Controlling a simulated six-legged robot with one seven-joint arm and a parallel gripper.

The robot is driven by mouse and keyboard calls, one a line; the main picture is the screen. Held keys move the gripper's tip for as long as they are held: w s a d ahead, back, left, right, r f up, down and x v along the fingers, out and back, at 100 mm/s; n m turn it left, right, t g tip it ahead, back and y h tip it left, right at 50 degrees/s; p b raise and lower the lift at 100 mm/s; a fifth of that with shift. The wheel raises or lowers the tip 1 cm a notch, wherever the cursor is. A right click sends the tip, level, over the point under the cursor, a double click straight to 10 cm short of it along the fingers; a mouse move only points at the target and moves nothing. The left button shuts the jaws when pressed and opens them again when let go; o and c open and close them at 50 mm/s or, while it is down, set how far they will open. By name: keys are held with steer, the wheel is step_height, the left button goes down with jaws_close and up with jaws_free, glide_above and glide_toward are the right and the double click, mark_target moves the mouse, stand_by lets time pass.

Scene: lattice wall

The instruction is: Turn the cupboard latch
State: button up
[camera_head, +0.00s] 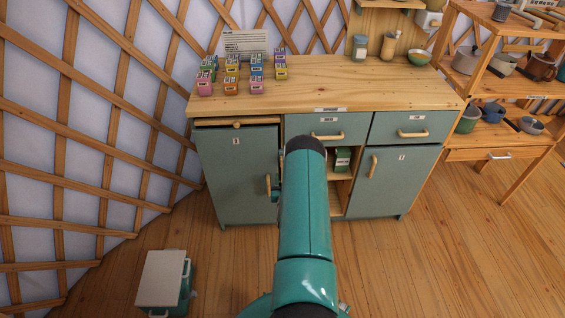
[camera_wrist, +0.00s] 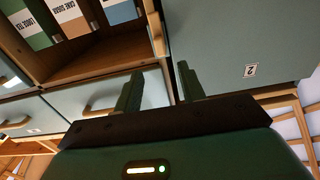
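The cupboard (camera_head: 237,175) is the grey-green left door of the wooden-topped cabinet. A small light wooden piece, which looks like the latch (camera_head: 237,124), lies across its top edge. A wooden handle (camera_head: 268,185) stands on the door's right side. A wooden handle (camera_wrist: 156,35) lies beyond the fingertips beside a numbered door panel (camera_wrist: 230,40); I see no contact. I cannot make out the latch in the wrist view.
Several small coloured boxes (camera_head: 231,75) stand on the worktop (camera_head: 320,90). An open shelf with boxes (camera_wrist: 68,15) sits beside the door. A white-topped bin (camera_head: 163,278) stands on the floor at left. A wooden shelf unit (camera_head: 505,95) is at right.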

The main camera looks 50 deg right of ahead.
steer(key=x, duration=0.9)
steer(key=shift+w, duration=0.1)
jaws_close()
